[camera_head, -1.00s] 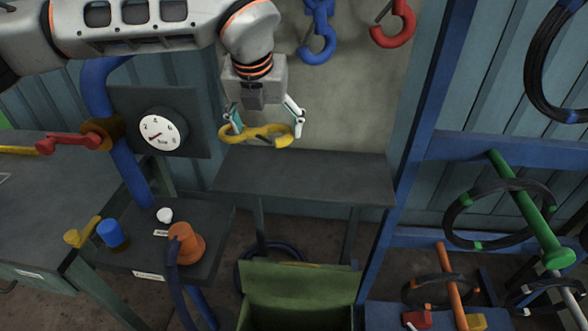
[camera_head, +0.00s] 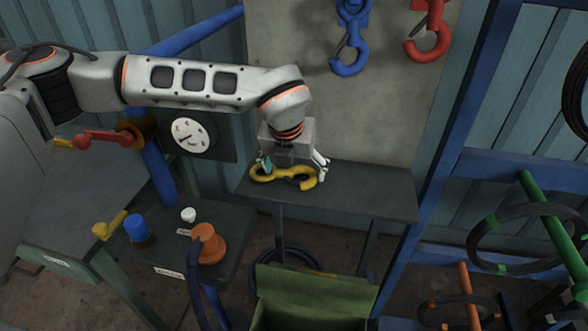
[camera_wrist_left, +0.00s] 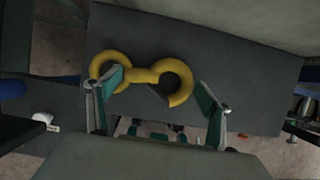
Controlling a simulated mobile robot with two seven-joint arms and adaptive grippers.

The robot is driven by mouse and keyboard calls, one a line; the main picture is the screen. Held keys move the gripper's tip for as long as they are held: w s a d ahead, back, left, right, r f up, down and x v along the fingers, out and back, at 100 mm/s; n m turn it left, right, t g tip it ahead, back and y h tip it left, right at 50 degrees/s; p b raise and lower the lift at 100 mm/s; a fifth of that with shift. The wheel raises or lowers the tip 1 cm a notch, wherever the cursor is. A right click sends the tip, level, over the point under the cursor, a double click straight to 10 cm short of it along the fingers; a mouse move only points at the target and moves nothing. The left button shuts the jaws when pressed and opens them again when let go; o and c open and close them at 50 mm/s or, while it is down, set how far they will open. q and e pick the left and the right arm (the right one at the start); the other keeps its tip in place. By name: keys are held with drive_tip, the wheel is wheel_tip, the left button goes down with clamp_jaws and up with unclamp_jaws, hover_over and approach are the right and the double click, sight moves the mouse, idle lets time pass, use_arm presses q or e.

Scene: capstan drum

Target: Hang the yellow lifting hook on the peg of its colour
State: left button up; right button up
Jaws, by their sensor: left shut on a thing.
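The yellow lifting hook (camera_head: 309,182) has a round eye on the left and an open curve on the right. My left gripper (camera_head: 294,171) is shut on it from above, at the shelf's left part. The hook lies roughly flat; whether it touches the shelf I cannot tell. In the left wrist view the hook (camera_wrist_left: 141,75) lies across the two fingers against the dark shelf. A blue hook (camera_head: 350,62) and a red hook (camera_head: 432,45) hang on the pale back panel. Their upper ends and any yellow peg are out of the picture. My right gripper is not in view.
The dark shelf (camera_head: 370,195) is bare to the right. A blue post (camera_head: 445,150) bounds it on the right, before a rack with green and orange bars. A dial (camera_head: 188,135), red-handled valve (camera_head: 105,137) and small table with an orange thing (camera_head: 208,245) stand left. A green bin (camera_head: 315,285) is below.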

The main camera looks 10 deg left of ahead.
use_arm(q)
drive_tip(key=shift+r, duration=0.15)
drive_tip(key=o, duration=1.7)
drive_tip(key=shift+c, duration=0.2)
drive_tip(key=shift+p, duration=0.55)
drive_tip(key=v, duration=0.2)
drive_tip(key=b+v, duration=0.1)
drive_tip(key=v, duration=0.1)
drive_tip(key=b+v, duration=0.1)
drive_tip(key=v, duration=0.2)
drive_tip(key=shift+s+a, duration=0.3)
drive_tip(key=shift+s, duration=0.3)
